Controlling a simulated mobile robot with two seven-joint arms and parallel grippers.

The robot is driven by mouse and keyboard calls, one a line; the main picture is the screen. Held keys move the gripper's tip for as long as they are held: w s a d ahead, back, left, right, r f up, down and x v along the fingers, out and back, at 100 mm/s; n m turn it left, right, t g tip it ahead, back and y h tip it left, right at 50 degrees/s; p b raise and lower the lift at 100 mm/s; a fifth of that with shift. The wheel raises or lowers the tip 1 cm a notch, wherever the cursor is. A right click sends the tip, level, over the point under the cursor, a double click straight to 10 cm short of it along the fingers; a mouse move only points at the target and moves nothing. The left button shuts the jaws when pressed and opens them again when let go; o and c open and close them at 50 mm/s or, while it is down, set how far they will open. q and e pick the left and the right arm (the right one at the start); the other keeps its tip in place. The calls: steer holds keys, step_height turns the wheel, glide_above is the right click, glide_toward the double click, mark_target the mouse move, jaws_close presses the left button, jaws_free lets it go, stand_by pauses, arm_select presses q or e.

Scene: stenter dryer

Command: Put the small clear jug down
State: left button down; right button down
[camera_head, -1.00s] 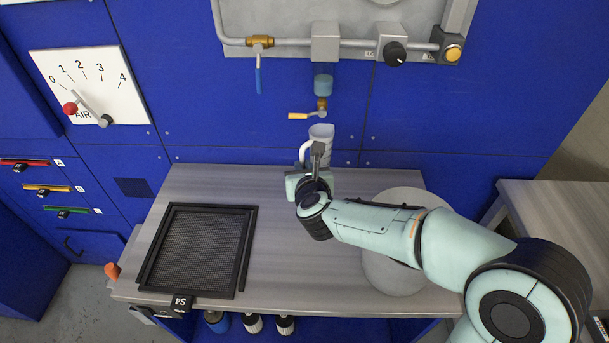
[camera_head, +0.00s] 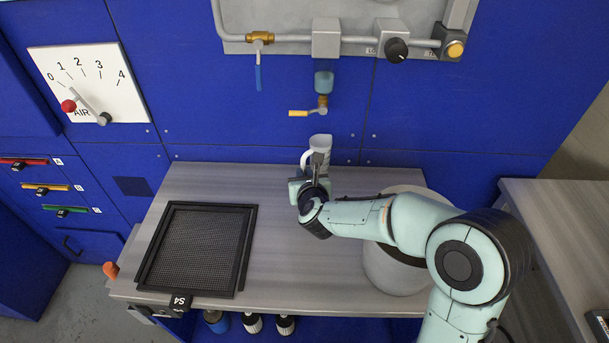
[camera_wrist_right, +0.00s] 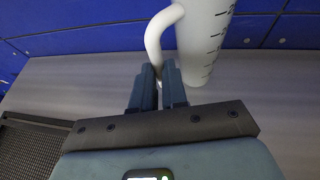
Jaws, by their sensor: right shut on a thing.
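The small jug (camera_head: 320,143) shows pale and whitish in the head view, at the back of the grey table (camera_head: 285,262), below the brass tap. In the right wrist view the jug (camera_wrist_right: 205,40) is upright, with dark measuring marks and a white handle. My right gripper (camera_wrist_right: 158,88) is shut on the lower part of the handle. In the head view my right gripper (camera_head: 318,168) hides the jug's lower part. I cannot tell whether the jug's base touches the table. My left gripper is not in view.
A black mesh tray (camera_head: 243,277) lies on the table's left side. A pale round container (camera_head: 387,275) stands on the right, partly behind my right arm. The tap (camera_head: 322,104) with its yellow-tipped lever hangs above the jug. Bare table lies between tray and container.

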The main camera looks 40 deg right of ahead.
steer(key=shift+f, duration=0.15)
steer(key=c, duration=1.2)
jaws_free()
steer(key=shift+o, duration=0.2)
steer(key=shift+r, duration=0.2)
steer(key=v, duration=1.2)
